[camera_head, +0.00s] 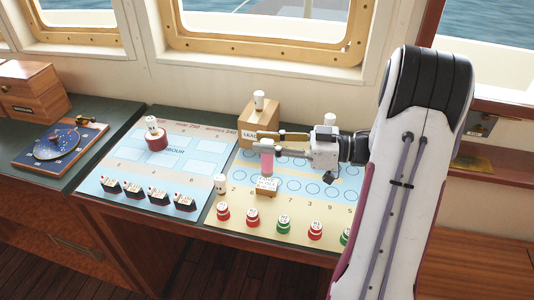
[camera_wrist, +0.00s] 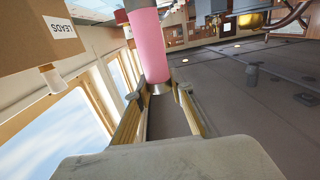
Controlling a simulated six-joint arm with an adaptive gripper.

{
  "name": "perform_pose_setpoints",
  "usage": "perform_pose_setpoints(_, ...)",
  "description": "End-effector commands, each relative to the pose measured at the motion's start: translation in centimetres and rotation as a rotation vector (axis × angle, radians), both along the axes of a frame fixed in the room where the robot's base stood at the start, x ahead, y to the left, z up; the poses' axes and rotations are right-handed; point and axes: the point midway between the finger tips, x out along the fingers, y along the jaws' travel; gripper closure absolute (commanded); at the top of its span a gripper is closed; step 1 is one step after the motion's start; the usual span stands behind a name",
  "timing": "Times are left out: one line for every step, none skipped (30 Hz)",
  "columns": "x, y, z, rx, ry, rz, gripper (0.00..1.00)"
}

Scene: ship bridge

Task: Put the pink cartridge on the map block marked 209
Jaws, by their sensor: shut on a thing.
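The pink cartridge (camera_head: 267,163) hangs upright from my gripper (camera_head: 264,146) in the head view, above the yellow board. In the wrist view the pink cartridge (camera_wrist: 150,45) runs up from between my two fingertips (camera_wrist: 157,92), which are shut on its metal end. A small pale wooden block (camera_head: 266,188) with a small label stands just below the cartridge. I cannot tell whether the two touch. I cannot read 209 on any block.
A wooden box marked LEADS (camera_head: 258,112) with a white-topped piece stands behind my gripper. A blue board (camera_head: 130,172) lies left, with a red piece (camera_head: 156,137) and several small ship-like blocks. Red and green pieces (camera_head: 284,224) line the yellow board's front edge.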

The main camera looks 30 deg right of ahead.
Motion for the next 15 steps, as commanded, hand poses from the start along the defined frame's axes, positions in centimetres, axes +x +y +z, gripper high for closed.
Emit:
perform_pose_setpoints(0.0,0.0,0.0,0.0,0.0,0.0,1.0)
perform_pose_setpoints(0.0,0.0,0.0,0.0,0.0,0.0,1.0)
perform_pose_setpoints(0.0,0.0,0.0,0.0,0.0,0.0,1.0)
perform_pose_setpoints(0.0,0.0,0.0,0.0,0.0,0.0,1.0)
perform_pose_setpoints(0.0,0.0,0.0,0.0,0.0,0.0,1.0)
perform_pose_setpoints(0.0,0.0,-0.1,0.001,0.001,0.0,1.0)
perform_pose_setpoints(0.0,0.0,-0.2,0.001,0.001,0.0,1.0)
perform_pose_setpoints(0.0,0.0,-0.4,0.002,0.001,0.0,1.0)
perform_pose_setpoints(0.0,0.0,-0.6,0.003,0.002,0.0,1.0)
perform_pose_setpoints(0.0,0.0,-0.9,0.003,0.002,0.0,1.0)
perform_pose_setpoints(0.0,0.0,-1.1,0.003,0.002,0.0,1.0)
perform_pose_setpoints(0.0,0.0,-1.5,0.003,0.002,0.0,1.0)
perform_pose_setpoints(0.0,0.0,-1.8,0.003,0.002,0.0,1.0)
perform_pose_setpoints(0.0,0.0,-2.1,0.003,0.002,0.0,1.0)
perform_pose_setpoints(0.0,0.0,-2.5,0.003,0.002,0.0,1.0)
